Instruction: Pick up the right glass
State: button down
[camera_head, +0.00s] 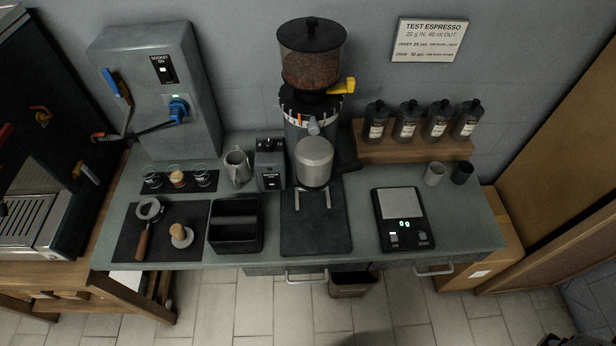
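A row of three small clear glasses stands on a dark mat (180,190) at the back left of the counter. The right glass (202,178) is upright at the right end of the row and looks empty. The middle glass (178,179) has something tan-brown in it or behind it. The left glass (153,179) looks empty. My gripper is not in view.
A metal pitcher (238,169) stands just right of the glasses. A tamping mat (128,243) with a portafilter (148,218) and tamper (180,236) lies in front. A black knock box (236,241), tall grinder (311,120), scale (407,235) and two cups stand farther right.

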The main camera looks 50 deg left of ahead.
aim_at(200, 172)
jog(key=u, duration=2.65)
jog(key=i+j+z, duration=0.4)
jog(key=i+j, duration=0.15)
jog(key=i+j+z, duration=0.2)
jog(key=j, duration=0.15)
jog(key=i+j+z, duration=0.2)
jog(key=j, duration=0.2)
jog(key=i+j+z, duration=0.2)
jog(key=j, duration=0.2)
